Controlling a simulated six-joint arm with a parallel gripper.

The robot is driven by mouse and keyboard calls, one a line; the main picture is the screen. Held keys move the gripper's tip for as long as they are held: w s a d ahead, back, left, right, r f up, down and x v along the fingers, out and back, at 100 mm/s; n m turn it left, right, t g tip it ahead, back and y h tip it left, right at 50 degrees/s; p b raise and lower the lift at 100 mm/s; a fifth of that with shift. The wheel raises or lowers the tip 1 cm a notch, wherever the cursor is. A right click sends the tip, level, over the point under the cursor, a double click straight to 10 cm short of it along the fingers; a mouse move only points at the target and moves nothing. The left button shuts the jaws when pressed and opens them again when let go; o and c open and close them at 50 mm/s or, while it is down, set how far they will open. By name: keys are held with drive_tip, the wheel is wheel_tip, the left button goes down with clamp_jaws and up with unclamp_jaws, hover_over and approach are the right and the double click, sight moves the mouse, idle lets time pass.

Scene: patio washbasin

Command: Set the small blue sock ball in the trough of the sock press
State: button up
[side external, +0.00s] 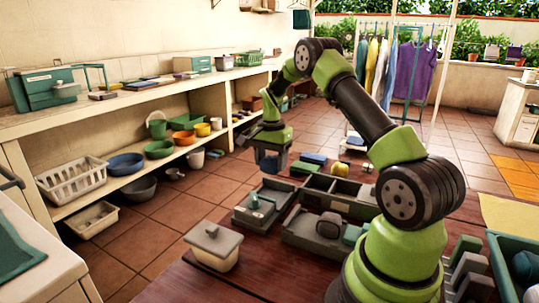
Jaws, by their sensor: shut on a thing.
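My gripper (271,163) hangs above the far left part of the dark red table, pointing down. Its jaws are shut on a small bluish thing, too small and covered to make out clearly; I cannot confirm that it is the blue sock ball. Below it stands a grey device with a teal handle piece (262,205). Nearer the table's middle is a larger grey device with a dark rounded top (328,226). I cannot tell which of the two is the sock press, and no trough shows clearly. My gripper is apart from both.
A grey divided tray (338,199) lies behind the larger device. Blue (314,158) and green (303,168) blocks and a yellow ball (340,169) lie beyond. A lidded box (213,246) stands front left. A teal bin (513,268) is at right.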

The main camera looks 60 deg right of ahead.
drive_tip(key=shift+f, duration=4.15)
drive_tip(key=o, duration=1)
